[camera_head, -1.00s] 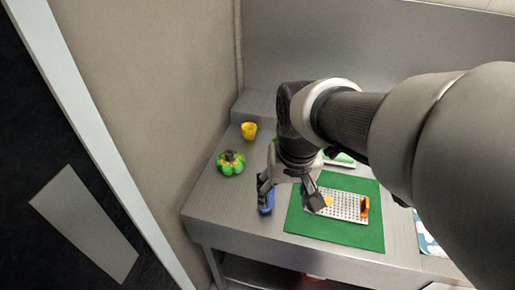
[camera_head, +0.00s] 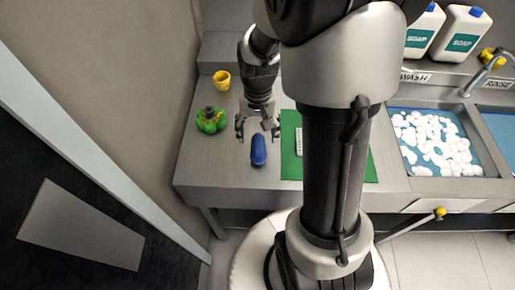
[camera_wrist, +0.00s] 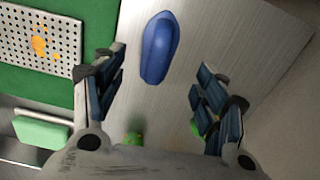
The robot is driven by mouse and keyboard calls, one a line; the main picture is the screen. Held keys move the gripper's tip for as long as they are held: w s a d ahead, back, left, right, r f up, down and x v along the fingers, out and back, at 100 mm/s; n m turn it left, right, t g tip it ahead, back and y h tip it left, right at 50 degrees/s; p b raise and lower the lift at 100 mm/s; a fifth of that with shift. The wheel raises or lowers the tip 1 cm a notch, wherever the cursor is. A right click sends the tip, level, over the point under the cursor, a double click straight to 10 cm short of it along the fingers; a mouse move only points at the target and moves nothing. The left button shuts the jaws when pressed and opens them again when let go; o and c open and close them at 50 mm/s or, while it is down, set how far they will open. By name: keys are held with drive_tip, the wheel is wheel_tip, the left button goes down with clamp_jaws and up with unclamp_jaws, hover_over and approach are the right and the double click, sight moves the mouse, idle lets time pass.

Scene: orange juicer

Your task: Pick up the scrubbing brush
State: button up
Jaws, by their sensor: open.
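A green mat (camera_head: 290,165) lies right of the brush, partly hidden by my arm. A perforated tray (camera_wrist: 15,32) with orange bits lies on it. A yellow cup (camera_head: 221,79) and green pumpkin-like thing (camera_head: 211,120) stand left. A foamy sink (camera_head: 409,158) is at right.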

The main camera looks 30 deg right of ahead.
sight(259, 144)
drive_tip(key=shift+f, duration=0.75)
drive_tip(key=f+b, duration=0.1)
drive_tip(key=f, duration=0.2)
drive_tip(key=f+b, duration=0.1)
drive_tip(key=f, duration=0.1)
drive_tip(key=shift+s+f+b, duration=0.15)
drive_tip(key=shift+s+b, duration=0.15)
drive_tip(key=shift+s, duration=0.05)
drive_tip(key=shift+c, duration=0.3)
drive_tip(key=c, duration=1.1)
